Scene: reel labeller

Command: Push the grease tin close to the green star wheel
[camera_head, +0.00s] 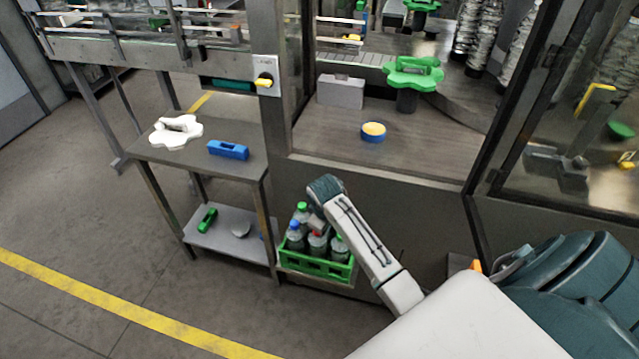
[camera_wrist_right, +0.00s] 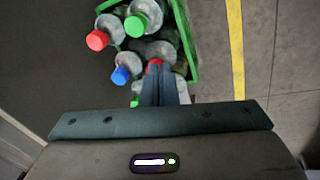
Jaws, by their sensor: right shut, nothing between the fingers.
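The grease tin (camera_head: 373,132), a small round blue tin with a yellow-orange top, sits on the brown machine deck. The green star wheel (camera_head: 414,74) stands behind it and to its right on a dark post, with a gap of bare deck between them. In the right wrist view my right gripper (camera_wrist_right: 163,72) points down, its fingers shut and empty, above bottles with coloured caps. My right arm reaches across the head view in front of the machine, well below the tin; its fingers cannot be made out there. My left gripper is not in view.
A grey block (camera_head: 341,91) stands left behind the tin. The deck's front edge and a frame post (camera_head: 275,90) bound the opening. A green crate (camera_head: 316,268) of bottles is below. A side table (camera_head: 200,155) holds a white star part (camera_head: 176,132) and blue block (camera_head: 228,150).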

